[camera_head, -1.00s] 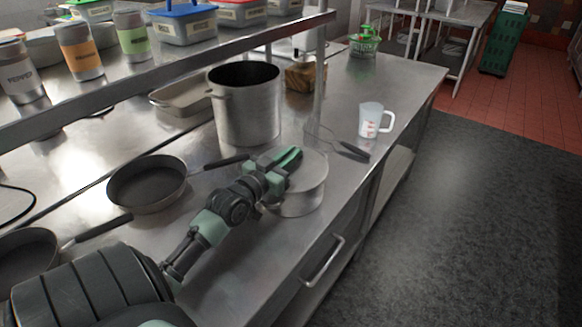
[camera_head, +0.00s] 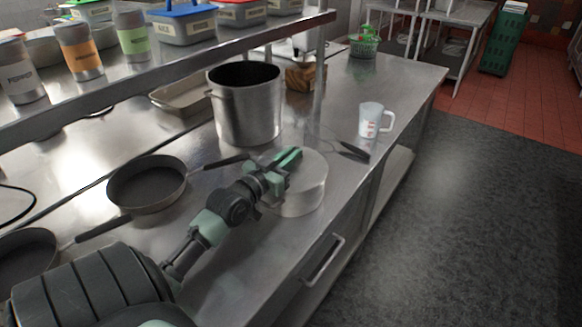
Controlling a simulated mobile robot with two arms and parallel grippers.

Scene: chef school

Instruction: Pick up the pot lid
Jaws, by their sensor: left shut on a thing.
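The steel pot lid (camera_head: 312,168) is the round flat top of a low, shiny cylindrical shape on the counter, right of the middle pan. My left gripper (camera_head: 288,160) reaches in from the lower left and is shut on the lid at its upper middle. The fingers cover the part they grip, so the handle is hidden. I cannot tell whether the lid is raised from what is under it. My right gripper is not in view.
A tall open pot (camera_head: 247,112) stands just behind the lid. A frying pan (camera_head: 147,184) lies to the left, its handle pointing toward the lid. A measuring jug (camera_head: 371,120) stands at the right near the counter edge. A shelf post (camera_head: 320,75) rises behind.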

